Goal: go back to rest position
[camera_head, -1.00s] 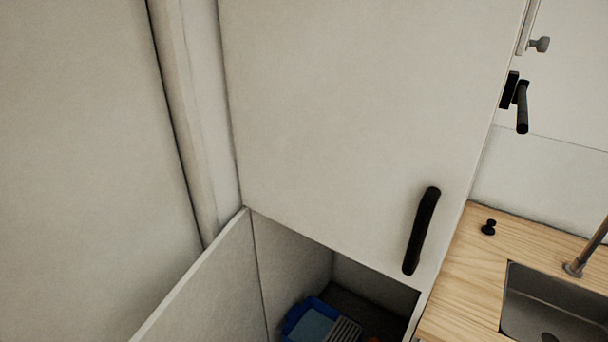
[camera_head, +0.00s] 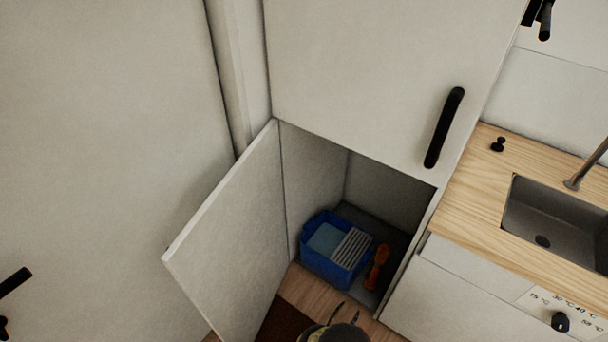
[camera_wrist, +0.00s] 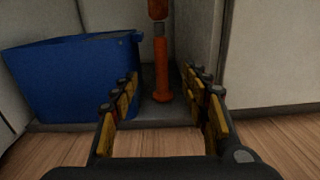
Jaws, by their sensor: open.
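My gripper (camera_head: 345,311) shows at the bottom edge of the head view, in front of an open lower cupboard (camera_head: 318,172). In the wrist view my gripper (camera_wrist: 160,77) is open, its yellow-padded fingers apart with nothing held between them. An orange tool (camera_head: 377,268) with a grey band stands or leans inside the cupboard. In the wrist view the orange tool (camera_wrist: 161,72) is seen straight ahead, beyond the fingertips. I cannot tell the exact gap. Most of my arm is out of view.
A blue bin (camera_head: 325,262) sits in the cupboard, left of the tool; it also shows in the wrist view (camera_wrist: 75,78). The cupboard door (camera_head: 232,235) stands open on the left. A wooden counter (camera_head: 467,205) with a sink (camera_head: 540,220) is at right.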

